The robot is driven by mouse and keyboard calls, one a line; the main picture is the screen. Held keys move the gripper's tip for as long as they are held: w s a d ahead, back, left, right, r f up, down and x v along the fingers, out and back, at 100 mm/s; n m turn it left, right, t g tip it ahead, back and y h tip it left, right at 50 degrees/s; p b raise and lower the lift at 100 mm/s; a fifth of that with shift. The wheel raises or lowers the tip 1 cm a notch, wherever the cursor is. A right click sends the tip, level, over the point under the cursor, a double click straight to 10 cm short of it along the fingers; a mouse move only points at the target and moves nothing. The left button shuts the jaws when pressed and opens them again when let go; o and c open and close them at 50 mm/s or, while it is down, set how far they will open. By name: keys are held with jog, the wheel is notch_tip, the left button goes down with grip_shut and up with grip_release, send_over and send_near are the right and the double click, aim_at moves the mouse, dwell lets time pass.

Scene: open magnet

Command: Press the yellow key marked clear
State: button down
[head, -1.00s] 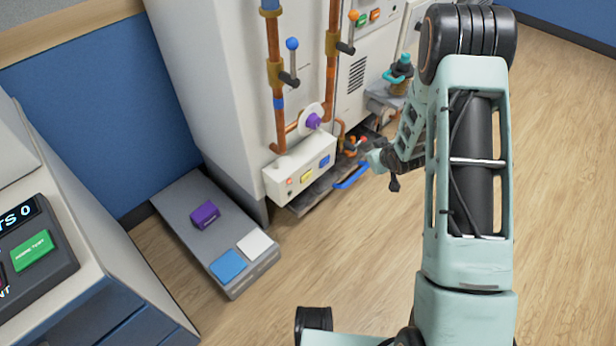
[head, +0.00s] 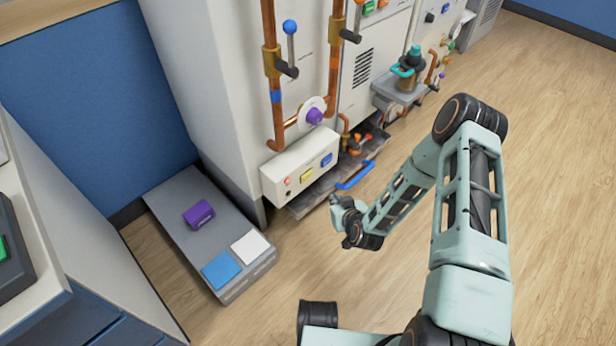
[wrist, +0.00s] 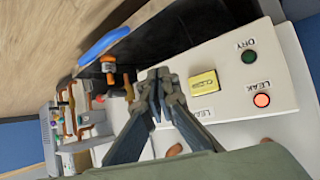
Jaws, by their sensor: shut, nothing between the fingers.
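The yellow key (head: 307,175) sits on the front of a small white control box at the foot of the tall white cabinet. In the wrist view the yellow key (wrist: 204,83) shows dark lettering, sideways and hard to read. My gripper (wrist: 159,78) is shut and empty, its fingertips pictured just left of the key; no contact can be made out. In the head view my gripper (head: 340,203) is in front of and to the right of the box, its fingertips small there.
The box carries a lit red leak lamp (wrist: 261,100), a dark green dry lamp (wrist: 249,57) and a blue key (head: 326,159). A blue handle (head: 355,175) on a drawer juts out beside it. A low grey platform (head: 175,205) with a purple block (head: 199,214) stands left.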

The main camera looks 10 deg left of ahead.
send_near(310, 178)
jog(key=shift+d+f+b+x, duration=0.1)
jog(key=shift+d+f+x, duration=0.05)
jog(key=shift+x, duration=0.75)
jog(key=shift+d+f+b+x, duration=0.1)
jog(key=shift+d+x, duration=0.1)
jog(key=shift+x, duration=0.7)
jog(key=shift+d+f+b+x, duration=0.1)
jog(key=shift+d+f+x, duration=0.05)
jog(key=shift+x, duration=0.75)
jog(key=shift+a+r, duration=0.1)
jog(key=shift+a, duration=0.05)
jog(key=shift+w+a, duration=0.15)
jog(key=shift+a, duration=0.05)
jog(key=shift+w+a, duration=0.3)
jog(key=shift+a, duration=0.05)
dwell(0.3)
jog(key=shift+s+d, duration=0.55)
jog(key=shift+d, duration=0.15)
jog(key=shift+s+d+p, duration=0.25)
jog(key=shift+s+d, duration=0.55)
jog(key=shift+d, duration=0.2)
jog(key=shift+s+d+p, duration=0.25)
jog(key=shift+s+d, duration=0.5)
jog(key=shift+d, duration=0.25)
